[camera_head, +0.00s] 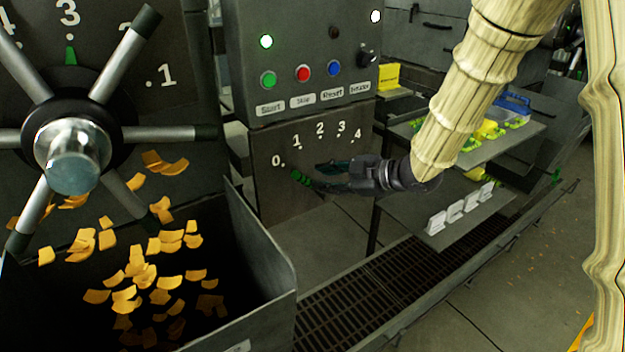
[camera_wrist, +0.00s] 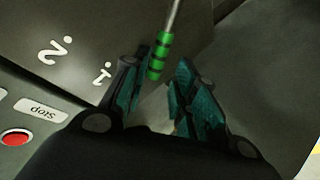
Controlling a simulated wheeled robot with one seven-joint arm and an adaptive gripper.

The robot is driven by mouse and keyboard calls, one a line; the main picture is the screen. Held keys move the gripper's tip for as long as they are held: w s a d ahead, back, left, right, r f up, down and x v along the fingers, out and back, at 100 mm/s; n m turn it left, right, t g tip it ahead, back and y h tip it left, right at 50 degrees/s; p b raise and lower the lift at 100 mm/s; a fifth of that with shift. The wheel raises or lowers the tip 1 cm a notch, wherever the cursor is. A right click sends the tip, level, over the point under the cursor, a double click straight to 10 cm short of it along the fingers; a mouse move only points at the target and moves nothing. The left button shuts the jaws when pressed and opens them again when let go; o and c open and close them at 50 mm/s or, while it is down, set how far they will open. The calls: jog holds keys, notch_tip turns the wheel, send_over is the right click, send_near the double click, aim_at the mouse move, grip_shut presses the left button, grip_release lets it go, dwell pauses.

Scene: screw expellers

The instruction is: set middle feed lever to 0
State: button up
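The middle feed lever has a green ribbed grip (camera_head: 299,176) and a thin metal rod. In the head view its end lies just right of and below the 0 mark (camera_head: 277,160) on the dark panel. My gripper (camera_head: 318,176) reaches in from the right and covers the rest of the lever. In the wrist view the green grip (camera_wrist: 159,57) lies at the opening between my open teal fingers (camera_wrist: 162,66). The left finger is very near it; I cannot tell if they touch. The 1 mark (camera_wrist: 102,73) is left of the fingers.
A control box (camera_head: 305,60) with green, red and blue buttons sits above the dial. A large spoked wheel (camera_head: 75,160) and a bin (camera_head: 262,255) with orange pieces are at left. Grey shelves (camera_head: 400,208) stand at right above a floor grate (camera_head: 370,300).

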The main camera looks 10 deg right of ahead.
jog(key=shift+v, duration=1.95)
jog(key=shift+f, duration=0.15)
jog(key=s+d+f+m+g+h, duration=0.1)
jog(key=s+f+m+h, duration=0.3)
jog(key=f, duration=1)
jog(key=s+d+f+m+g+h, duration=0.1)
jog(key=s+f+m, duration=0.6)
jog(key=f, duration=0.8)
jog(key=s+d+f+m+g+h, duration=0.1)
jog(key=s+f+m+g, duration=0.1)
jog(key=s+f, duration=0.3)
jog(key=s+d+f+m+g+h, duration=0.1)
jog(key=s+f, duration=0.5)
jog(key=s, duration=0.8)
jog(key=s+d+f+m+g+h+p, duration=0.1)
jog(key=s+f+m+g+h, duration=0.2)
jog(key=s+f, duration=0.3)
jog(key=s+m, duration=0.1)
jog(key=s, duration=0.2)
jog(key=shift+s+d+g, duration=0.2)
jog(key=shift+s+g, duration=0.1)
